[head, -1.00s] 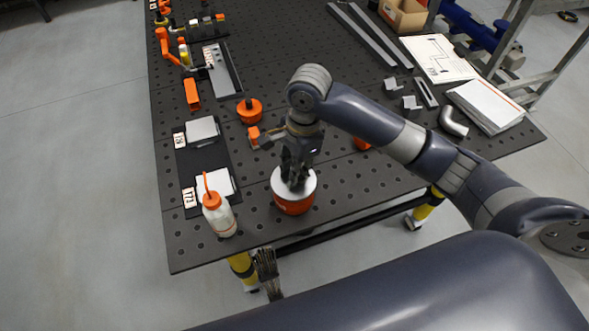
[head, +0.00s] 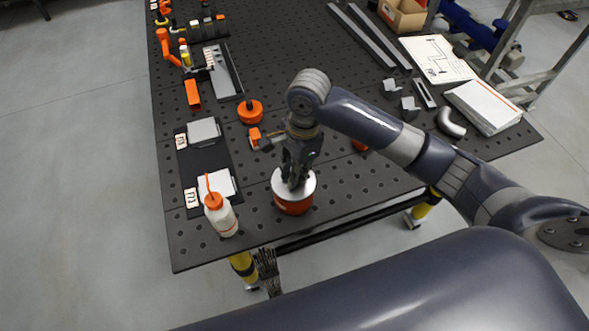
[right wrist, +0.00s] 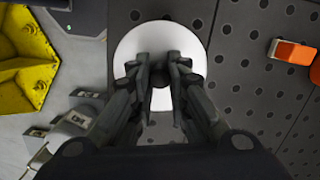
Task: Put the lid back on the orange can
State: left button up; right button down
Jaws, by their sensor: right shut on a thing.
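The orange can (head: 293,206) stands upright near the table's front edge in the head view. The round white lid (head: 279,183) lies across the can's top and looks about level. I cannot tell whether it is fully seated. My right gripper (head: 294,185) points down over the can and is shut on the lid at its middle. The can is hidden beneath the lid there. My left gripper is not in view.
A white bottle with an orange cap (head: 221,217) stands left of the can. A dark tray (head: 193,171) with pale pads lies behind the bottle. An orange round piece (head: 251,113) sits farther back. The perforated table (head: 340,195) is clear just right of the can.

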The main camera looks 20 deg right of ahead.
jog(key=shift+f+p, duration=0.15)
jog(key=shift+p, duration=0.65)
dwell(0.9)
jog(key=shift+p, duration=0.85)
dwell(0.5)
jog(key=c, duration=1.5)
grip_release()
jog(key=shift+o, duration=0.5)
jog(key=o, duration=0.4)
